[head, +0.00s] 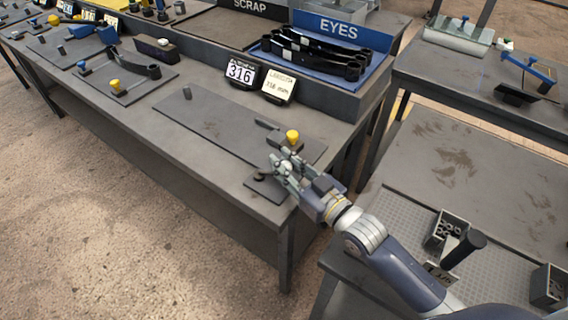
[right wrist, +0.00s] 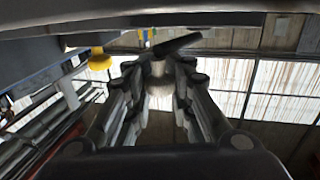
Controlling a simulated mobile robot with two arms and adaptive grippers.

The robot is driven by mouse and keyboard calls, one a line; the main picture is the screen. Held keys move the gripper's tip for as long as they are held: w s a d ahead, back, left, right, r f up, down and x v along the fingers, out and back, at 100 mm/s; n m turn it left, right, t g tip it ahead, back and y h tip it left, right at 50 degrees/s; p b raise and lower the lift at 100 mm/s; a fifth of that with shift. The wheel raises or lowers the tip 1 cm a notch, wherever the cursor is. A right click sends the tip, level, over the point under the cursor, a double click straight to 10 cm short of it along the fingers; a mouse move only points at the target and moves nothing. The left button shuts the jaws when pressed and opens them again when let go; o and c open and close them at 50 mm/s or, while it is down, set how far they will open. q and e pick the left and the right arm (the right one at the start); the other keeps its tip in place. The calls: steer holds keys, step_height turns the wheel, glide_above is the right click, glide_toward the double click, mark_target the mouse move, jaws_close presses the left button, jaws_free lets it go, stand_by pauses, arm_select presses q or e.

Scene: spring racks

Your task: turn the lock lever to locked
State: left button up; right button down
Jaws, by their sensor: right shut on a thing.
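My right gripper (head: 284,166) reaches over the front right corner of the bench fixture plate (head: 215,128), beside a yellow knob (head: 292,136). In the right wrist view the gripper (right wrist: 158,72) has its fingers closed around a pale rounded part, with a dark bar, apparently the lock lever (right wrist: 180,43), crossing just beyond the fingertips. The fingers hide most of the lever in the head view, so its angle is hard to read there. The yellow knob also shows in the right wrist view (right wrist: 99,60), left of the fingers. My left gripper is not in view.
Behind the plate stand a 316 sign (head: 241,73), a label card (head: 279,86) and a blue-lined EYES bin (head: 375,76) holding dark bars. More fixtures with blue levers line the bench at left. A second bench (head: 440,145) stands at right.

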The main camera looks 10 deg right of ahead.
steer(key=shift+d, duration=0.15)
steer(key=c, duration=1.4)
jaws_free()
steer(key=shift+c, duration=0.2)
steer(key=shift+d, duration=0.25)
steer(key=shift+a, duration=0.15)
steer(key=v, duration=1.2)
steer(key=shift+s, duration=0.1)
